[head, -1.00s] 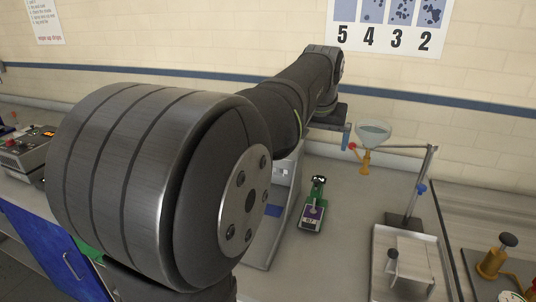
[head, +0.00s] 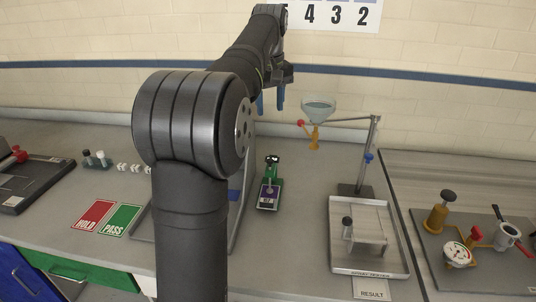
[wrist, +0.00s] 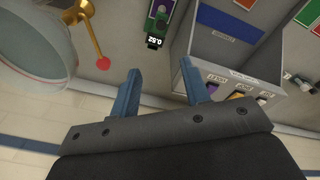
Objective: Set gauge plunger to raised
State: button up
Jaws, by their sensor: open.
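A small green gauge with a dark display panel (head: 269,190) lies on the bench right of my arm. A round dial (head: 456,254) with a white face is on the dark plate at the right. My gripper (head: 270,101) is open and empty above the back of the bench, left of the glass funnel. Its two blue fingers (wrist: 160,66) are apart in the wrist view, with nothing between them.
The funnel (head: 318,106) hangs on a stand with a red knob, close to my gripper. A metal tray (head: 370,270) stands front right. A grey box (wrist: 225,60) with compartments is beside the gauge. HOLD (head: 92,215) and PASS (head: 121,220) cards lie left.

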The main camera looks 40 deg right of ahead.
aim_at(270, 159)
jog(key=f, duration=0.6)
jog(key=f+n, duration=0.1)
jog(key=f, duration=0.4)
jog(key=w+d+f+n, duration=0.1)
jog(key=f, duration=0.5)
jog(key=shift+w+f+g+y, duration=0.1)
jog(key=shift+f+g+y, duration=0.2)
jog(key=shift+g+y, duration=0.1)
